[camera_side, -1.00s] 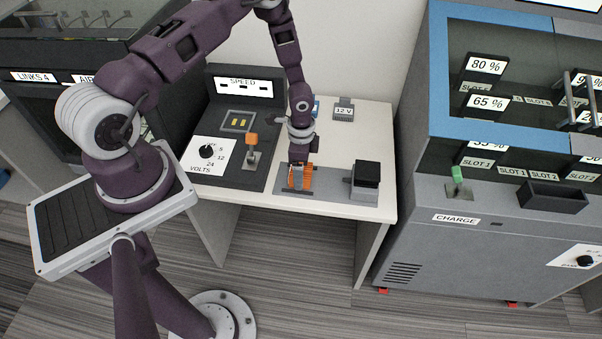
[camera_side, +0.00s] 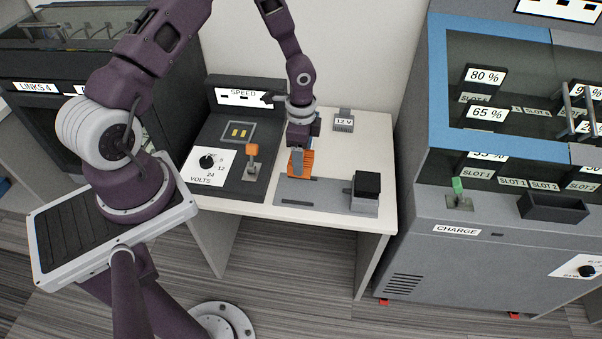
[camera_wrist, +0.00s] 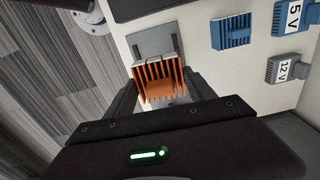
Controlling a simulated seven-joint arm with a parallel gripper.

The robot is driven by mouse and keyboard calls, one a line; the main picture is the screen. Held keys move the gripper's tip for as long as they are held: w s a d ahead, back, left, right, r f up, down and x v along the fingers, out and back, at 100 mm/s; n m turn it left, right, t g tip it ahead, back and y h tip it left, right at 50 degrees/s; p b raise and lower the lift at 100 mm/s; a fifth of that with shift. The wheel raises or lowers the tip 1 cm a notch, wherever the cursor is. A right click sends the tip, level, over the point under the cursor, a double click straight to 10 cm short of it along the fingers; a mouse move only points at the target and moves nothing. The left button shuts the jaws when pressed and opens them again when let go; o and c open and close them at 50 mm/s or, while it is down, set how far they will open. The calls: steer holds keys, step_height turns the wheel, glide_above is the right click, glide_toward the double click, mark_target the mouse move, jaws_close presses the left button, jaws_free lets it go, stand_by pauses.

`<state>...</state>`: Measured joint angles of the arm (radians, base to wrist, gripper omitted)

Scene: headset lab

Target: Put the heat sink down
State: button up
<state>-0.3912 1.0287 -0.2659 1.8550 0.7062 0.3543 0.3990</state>
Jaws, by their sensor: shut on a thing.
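The heat sink (camera_side: 308,163) is an orange finned block with a pale edge along its fins. My gripper (camera_side: 297,160) is shut on it at the back edge of the grey plate (camera_side: 325,197) on the white bench. In the wrist view the heat sink (camera_wrist: 160,88) sits between my two dark fingers (camera_wrist: 163,95), with its fins facing the camera's far side. I cannot tell whether its underside touches the bench or hangs just above it.
A black-topped block (camera_side: 366,190) stands at the plate's right end. A lever (camera_side: 252,158) and a volts dial (camera_side: 207,160) are on the dark panel at left. A 12 V block (camera_side: 343,120) stands at the back.

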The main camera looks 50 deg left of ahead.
steer(key=shift+r+m, duration=0.25)
steer(key=shift+m, duration=0.75)
steer(key=m, duration=0.6)
steer(key=shift+s, duration=0.2)
steer(key=m, duration=0.6)
steer(key=shift+r, duration=0.1)
steer(key=m, duration=0.3)
glide_above(300, 190)
steer(key=shift+m, duration=0.3)
step_height(300, 190, down, 10)
steer(key=o, duration=1.7)
steer(key=shift+c, duration=0.2)
